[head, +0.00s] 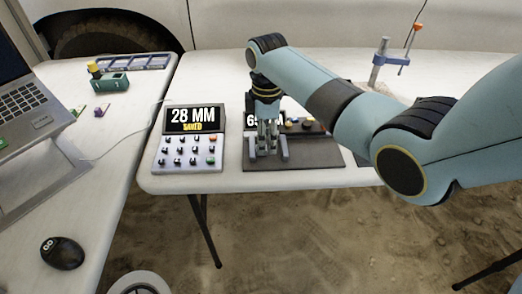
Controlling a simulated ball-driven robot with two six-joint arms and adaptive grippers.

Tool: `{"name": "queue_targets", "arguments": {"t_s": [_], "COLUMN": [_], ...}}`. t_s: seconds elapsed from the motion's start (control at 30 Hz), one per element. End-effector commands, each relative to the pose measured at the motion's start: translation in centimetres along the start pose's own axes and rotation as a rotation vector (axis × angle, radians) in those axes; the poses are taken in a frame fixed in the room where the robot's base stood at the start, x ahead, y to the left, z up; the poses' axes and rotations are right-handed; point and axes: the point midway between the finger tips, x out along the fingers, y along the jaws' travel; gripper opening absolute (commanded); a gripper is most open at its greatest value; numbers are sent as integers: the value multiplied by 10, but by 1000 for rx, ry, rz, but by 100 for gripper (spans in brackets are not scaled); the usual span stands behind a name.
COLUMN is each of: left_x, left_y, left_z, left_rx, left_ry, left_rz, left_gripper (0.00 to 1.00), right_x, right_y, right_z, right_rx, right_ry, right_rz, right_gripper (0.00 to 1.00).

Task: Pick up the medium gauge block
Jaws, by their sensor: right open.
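My right gripper (268,157) points down over a dark grey mat (318,155) on the white table. Its fingers are spread and low, close to the mat; I cannot tell if they touch it. No gauge block can be made out clearly; the gripper and my right arm hide part of the mat and what stands behind it. My left gripper is out of view.
A display with a keypad (187,148) reads "28 MM SAVED" left of the mat. A second display (251,119) is mostly hidden behind the gripper. The left table holds a laptop (30,105), green box (110,83) and mouse (62,253).

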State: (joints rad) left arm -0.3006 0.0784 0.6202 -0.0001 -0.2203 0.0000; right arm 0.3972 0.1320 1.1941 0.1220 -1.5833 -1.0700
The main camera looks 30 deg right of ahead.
Motion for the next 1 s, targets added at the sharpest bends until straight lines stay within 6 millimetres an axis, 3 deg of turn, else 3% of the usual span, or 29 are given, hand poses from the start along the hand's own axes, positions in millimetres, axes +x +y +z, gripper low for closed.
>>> {"name": "queue_targets", "arguments": {"t_s": [0.1, 0.2, 0.47, 0.83, 1.0], "left_x": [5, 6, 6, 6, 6], "left_y": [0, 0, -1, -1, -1], "left_z": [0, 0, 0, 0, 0], "left_rx": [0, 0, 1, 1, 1], "left_ry": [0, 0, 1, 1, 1], "left_rz": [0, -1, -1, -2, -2], "left_gripper": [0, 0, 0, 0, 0], "right_x": [20, 28, 30, 30, 30], "right_y": [-2, -1, -1, -1, -1], "right_z": [-1, -1, -1, -1, -1], "right_rx": [0, 0, 0, 0, 1], "right_ry": [-1, 0, 0, 0, 0], "right_rz": [-2, -1, 0, 0, 0], "right_gripper": [50, 50, 49, 0, 0]}}
